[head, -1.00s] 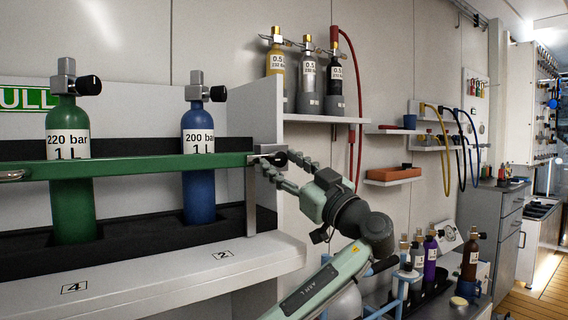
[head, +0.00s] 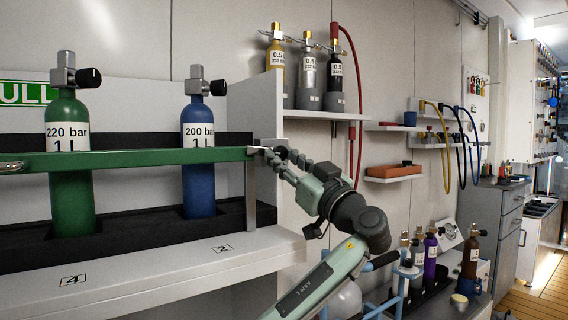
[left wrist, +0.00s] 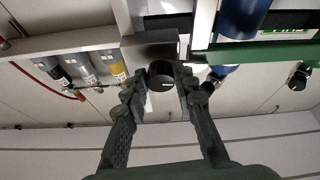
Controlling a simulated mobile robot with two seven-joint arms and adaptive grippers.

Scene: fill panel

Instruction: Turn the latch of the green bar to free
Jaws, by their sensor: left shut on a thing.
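The green bar (head: 130,159) runs level across the front of a green cylinder (head: 70,180) and a blue cylinder (head: 199,175). Its right end meets a metal bracket (head: 252,190), where the latch sits. The latch's black round knob (left wrist: 162,75) shows between my fingers in the left wrist view. My left gripper (head: 283,157) is shut on the latch at the bar's right end, with a finger on each side of the knob. The fingers partly hide the latch in the head view, and its exact angle is hard to tell. My right gripper is not in view.
A shelf (head: 318,116) with several small cylinders is above and behind my left gripper. The white ledge (head: 150,272) runs below the bar. An orange box (head: 393,171) is on a small shelf at right. Several cylinders stand in a blue-framed rack at lower right.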

